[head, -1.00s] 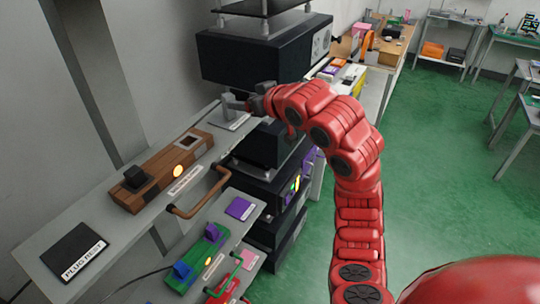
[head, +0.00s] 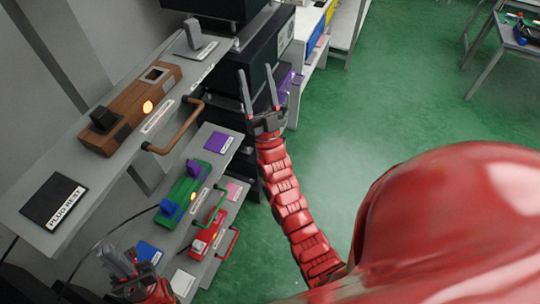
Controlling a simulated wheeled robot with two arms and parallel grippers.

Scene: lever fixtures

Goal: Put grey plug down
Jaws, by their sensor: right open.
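The grey plug (head: 194,34) stands upright on a pale labelled pad (head: 207,50) at the far end of the upper shelf. My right gripper (head: 258,82) is open and empty, its two long fingers spread and pointing up in the picture. It is to the right of the shelf, apart from the plug. My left gripper (head: 118,262) shows at the lower left, near the lower shelf. Its jaws are too small and cluttered to read.
A brown fixture (head: 132,107) on the upper shelf has a black block, lit lamp, square opening and copper handle (head: 178,131). A black "PLUG REST" pad (head: 53,201) lies nearer. Green (head: 184,194) and red (head: 208,232) fixtures sit lower. Dark equipment stands behind my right gripper.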

